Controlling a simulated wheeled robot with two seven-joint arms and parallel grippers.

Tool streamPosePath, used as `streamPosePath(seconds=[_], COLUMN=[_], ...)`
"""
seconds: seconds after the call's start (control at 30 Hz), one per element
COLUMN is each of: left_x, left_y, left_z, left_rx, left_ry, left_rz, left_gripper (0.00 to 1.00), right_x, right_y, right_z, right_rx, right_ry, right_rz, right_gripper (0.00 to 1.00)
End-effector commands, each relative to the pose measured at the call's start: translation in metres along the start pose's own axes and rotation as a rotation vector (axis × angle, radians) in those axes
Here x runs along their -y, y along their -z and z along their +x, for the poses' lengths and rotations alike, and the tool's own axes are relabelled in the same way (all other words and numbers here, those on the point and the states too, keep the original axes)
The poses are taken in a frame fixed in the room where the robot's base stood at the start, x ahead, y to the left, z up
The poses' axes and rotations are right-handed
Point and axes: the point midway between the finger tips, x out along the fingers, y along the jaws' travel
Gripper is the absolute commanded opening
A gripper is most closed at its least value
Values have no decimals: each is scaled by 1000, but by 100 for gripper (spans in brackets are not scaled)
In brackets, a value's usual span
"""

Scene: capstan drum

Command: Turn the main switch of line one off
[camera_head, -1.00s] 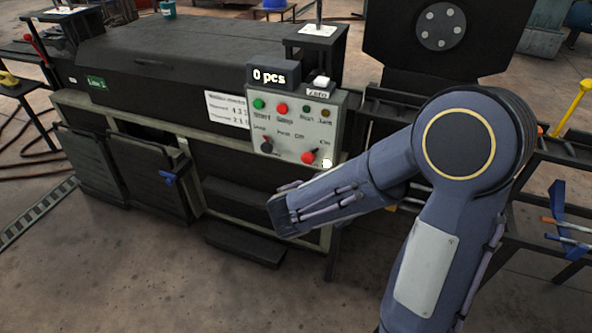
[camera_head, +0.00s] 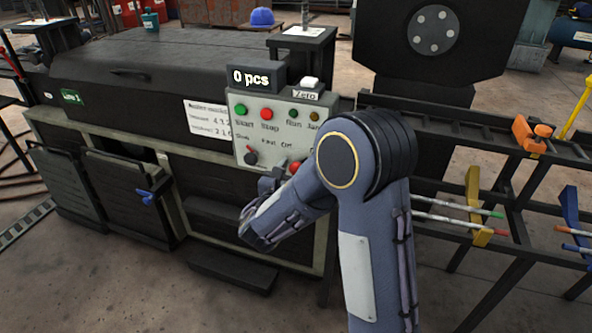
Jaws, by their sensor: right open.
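The grey control panel (camera_head: 243,140) of the machine marked line 1 (camera_head: 73,97) faces me. The red rotary switch (camera_head: 296,166) sits at its lower right, under lettering that seems to read Off; my right arm covers part of it, so its pointer is hard to read. A black rotary knob (camera_head: 251,158) with a red pointer is at its left, under Slow and Fast. My right gripper (camera_head: 272,180) is small and dark, open, just below and left of the red switch. I cannot tell whether it touches the panel. My left gripper is out of view.
Above the switches are a green Start button (camera_head: 240,110), a red Stop button (camera_head: 267,113) and a white Zero button (camera_head: 310,83). A counter (camera_head: 252,78) reads 0 pcs. A black rack (camera_head: 440,195) with tools stands right of my arm.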

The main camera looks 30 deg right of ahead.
Motion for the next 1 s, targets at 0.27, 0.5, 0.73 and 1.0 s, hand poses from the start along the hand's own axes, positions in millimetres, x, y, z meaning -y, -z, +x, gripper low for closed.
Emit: streamPosePath(seconds=[0.27, 0.5, 0.73, 1.0], left_x=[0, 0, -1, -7], left_y=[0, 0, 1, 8], left_z=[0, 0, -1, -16], left_rx=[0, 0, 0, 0], left_ry=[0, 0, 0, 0], left_rz=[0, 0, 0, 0], left_gripper=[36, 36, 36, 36], right_x=[0, 0, 0, 0], right_y=[0, 0, 0, -4], right_z=[1, 1, 1, 1], right_rx=[-1, -1, -1, -2], right_ry=[0, 0, 0, -1], right_rz=[0, 0, -8, -104], right_gripper=[52, 20, 12, 12])
